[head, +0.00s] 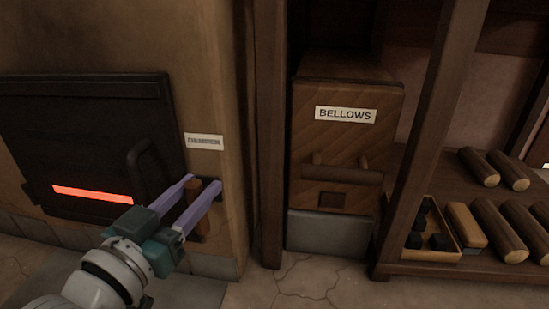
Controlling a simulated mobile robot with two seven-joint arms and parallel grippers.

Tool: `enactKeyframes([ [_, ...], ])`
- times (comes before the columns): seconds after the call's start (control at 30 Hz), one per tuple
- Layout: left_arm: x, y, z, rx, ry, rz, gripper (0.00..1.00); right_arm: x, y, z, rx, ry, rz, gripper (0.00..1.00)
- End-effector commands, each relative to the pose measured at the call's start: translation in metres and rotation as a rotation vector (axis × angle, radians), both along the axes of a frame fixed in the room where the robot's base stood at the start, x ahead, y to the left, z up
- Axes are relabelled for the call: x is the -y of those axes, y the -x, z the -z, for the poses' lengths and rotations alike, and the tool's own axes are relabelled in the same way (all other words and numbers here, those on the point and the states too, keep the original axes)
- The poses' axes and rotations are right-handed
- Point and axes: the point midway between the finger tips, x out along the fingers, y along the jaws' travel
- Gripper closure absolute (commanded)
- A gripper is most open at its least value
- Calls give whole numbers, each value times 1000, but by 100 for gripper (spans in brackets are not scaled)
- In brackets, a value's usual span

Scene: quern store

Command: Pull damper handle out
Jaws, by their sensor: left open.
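The damper handle (194,191) is a short upright wooden grip on the furnace's front, right of the black door and below a small white label too blurred to read. My left gripper (205,183) comes in from the lower left. My right gripper is not in view.
The black furnace door (95,120) has a glowing red slot and a curved handle. A wooden bellows box (345,145) stands to the right behind a post (270,130). A shelf holds several logs (498,232) and a tray (408,250) of dark lumps.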

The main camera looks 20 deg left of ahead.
Motion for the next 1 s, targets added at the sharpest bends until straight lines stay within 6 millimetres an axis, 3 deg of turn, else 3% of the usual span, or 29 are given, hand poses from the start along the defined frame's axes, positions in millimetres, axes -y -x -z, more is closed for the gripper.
enactKeyframes([
  [0.17,0,0,-1,0,0,0,60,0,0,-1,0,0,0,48],
  [0.53,0,0,0,0,0,0,100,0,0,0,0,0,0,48],
  [1.0,0,1,0,-1,0,0,100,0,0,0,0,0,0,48],
])
